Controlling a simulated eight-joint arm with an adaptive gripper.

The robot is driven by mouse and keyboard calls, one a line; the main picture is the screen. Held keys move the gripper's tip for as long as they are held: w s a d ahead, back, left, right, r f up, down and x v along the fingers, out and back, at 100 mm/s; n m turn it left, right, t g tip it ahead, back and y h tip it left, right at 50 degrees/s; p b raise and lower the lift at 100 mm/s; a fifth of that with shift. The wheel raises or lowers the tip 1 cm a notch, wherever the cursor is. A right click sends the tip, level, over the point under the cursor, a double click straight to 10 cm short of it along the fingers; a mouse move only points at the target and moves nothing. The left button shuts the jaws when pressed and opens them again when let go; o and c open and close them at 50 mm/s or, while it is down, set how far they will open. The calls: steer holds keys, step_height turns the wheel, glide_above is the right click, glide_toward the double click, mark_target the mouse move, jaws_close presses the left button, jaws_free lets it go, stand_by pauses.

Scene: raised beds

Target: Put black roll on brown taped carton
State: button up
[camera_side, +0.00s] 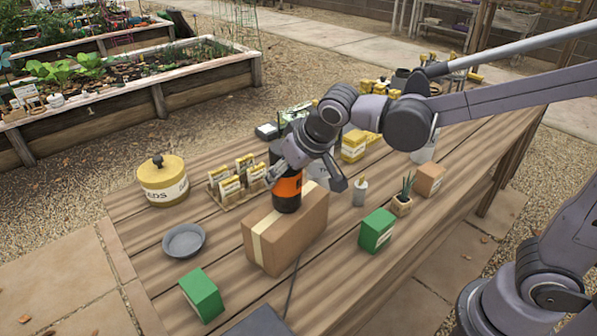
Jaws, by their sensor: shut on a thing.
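The black roll (287,201) is a dark cylinder with an orange band, upright over the top of the brown taped carton (286,247). My gripper (305,181) is shut on the black roll from above, with its fingers on either side. The roll's lower end is at the carton's top face. I cannot tell whether it touches or hovers just above. The carton stands on the wooden table with a pale tape strip down its top and front. The upper part of the roll is partly hidden by my gripper.
Two green boxes (377,231) (202,295), a grey bowl (184,240), a yellow lidded canister (163,180) and a tray of seed packets (238,182) stand around the carton. A small white bottle (360,191) and a potted plant (402,203) stand right of it. Bare tabletop lies between them.

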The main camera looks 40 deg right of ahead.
steer(key=shift+f, duration=0.1)
steer(key=o, duration=1.4)
steer(key=shift+o, duration=0.2)
steer(key=v, duration=1.2)
steer(key=s+d+f, duration=0.8)
steer(key=d+f, duration=0.3)
steer(key=shift+d+t, duration=0.3)
steer(key=shift+d, duration=0.1)
steer(key=shift+s, duration=0.1)
